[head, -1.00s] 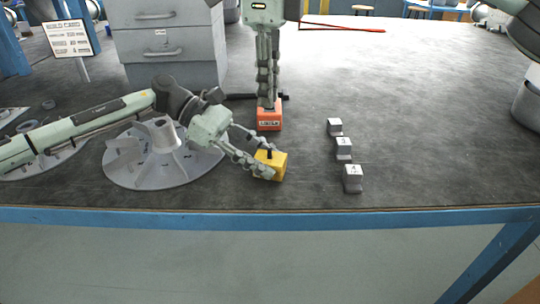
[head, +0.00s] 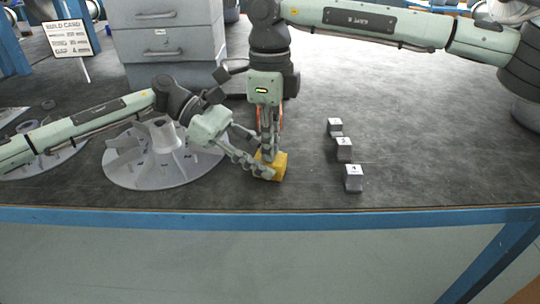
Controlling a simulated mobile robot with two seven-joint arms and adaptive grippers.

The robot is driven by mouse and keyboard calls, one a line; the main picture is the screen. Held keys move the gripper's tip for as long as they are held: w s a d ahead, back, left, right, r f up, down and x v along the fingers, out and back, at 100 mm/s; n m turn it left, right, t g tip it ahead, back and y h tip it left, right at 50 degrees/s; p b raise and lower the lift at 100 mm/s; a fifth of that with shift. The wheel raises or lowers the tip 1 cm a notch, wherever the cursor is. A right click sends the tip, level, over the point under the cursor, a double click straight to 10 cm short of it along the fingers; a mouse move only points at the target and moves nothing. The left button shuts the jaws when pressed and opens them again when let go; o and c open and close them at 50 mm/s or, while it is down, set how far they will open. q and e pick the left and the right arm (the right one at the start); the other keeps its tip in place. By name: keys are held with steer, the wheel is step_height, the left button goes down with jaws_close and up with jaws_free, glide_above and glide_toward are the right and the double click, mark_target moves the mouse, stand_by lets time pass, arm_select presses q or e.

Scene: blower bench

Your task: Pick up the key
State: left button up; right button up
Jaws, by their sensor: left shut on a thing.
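A yellow block (head: 280,162) stands near the front of the bench. My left gripper (head: 262,166) is shut on it from the left. My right gripper (head: 268,156) points straight down at the top of the yellow block. Its fingers look close together there and cover the short dark peg on top. I cannot tell whether they touch or grip it. An orange block (head: 281,115) stands behind my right gripper, with only thin edges showing. I cannot make out for sure which thing is the key.
Three grey numbered blocks (head: 344,149) stand in a row to the right. A grey finned impeller (head: 130,172) lies under my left arm. A grey drawer cabinet (head: 165,45) and a build card (head: 69,37) stand at the back left. The bench's right side is clear.

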arm_select(q)
steer(key=shift+f, duration=0.15)
arm_select(e)
jaws_close()
arm_select(q)
steer(key=o, duration=1)
steer(key=shift+c, duration=0.2)
arm_select(e)
step_height(320, 180, up, 10)
arm_select(q)
steer(key=shift+a, duration=0.1)
